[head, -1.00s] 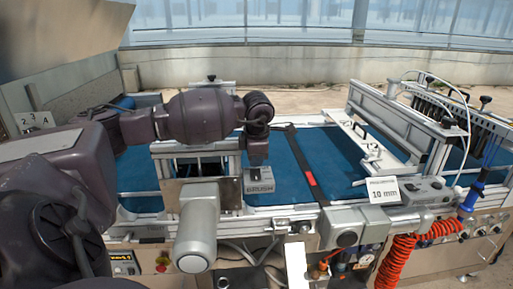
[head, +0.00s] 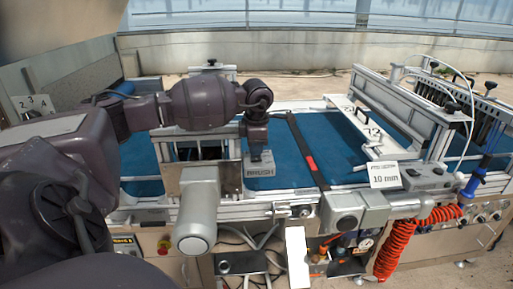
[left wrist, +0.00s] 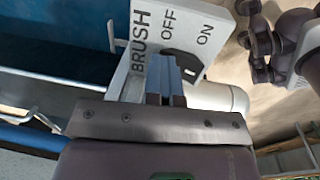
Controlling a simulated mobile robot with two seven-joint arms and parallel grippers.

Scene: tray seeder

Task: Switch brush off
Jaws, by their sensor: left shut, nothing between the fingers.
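The brush switch box (head: 260,171) is a small grey box labelled BRUSH, mounted on the machine's front rail beside the blue belt. In the left wrist view its pale face (left wrist: 200,22) carries BRUSH, OFF and ON. A dark switch (left wrist: 190,62) sits beside the words OFF and ON, partly hidden by my fingers. My left gripper (head: 258,147) points down just above the box. Its fingers (left wrist: 167,78) are shut and empty, in front of the switch; I cannot tell whether they touch it. My right gripper is not in view.
A grey cylindrical motor (head: 196,222) juts out in front, left of the box. A blue belt (head: 285,150) runs behind the box. To the right are a 10 mm sign (head: 383,175), another control box (head: 428,176) and a coiled red hose (head: 400,245).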

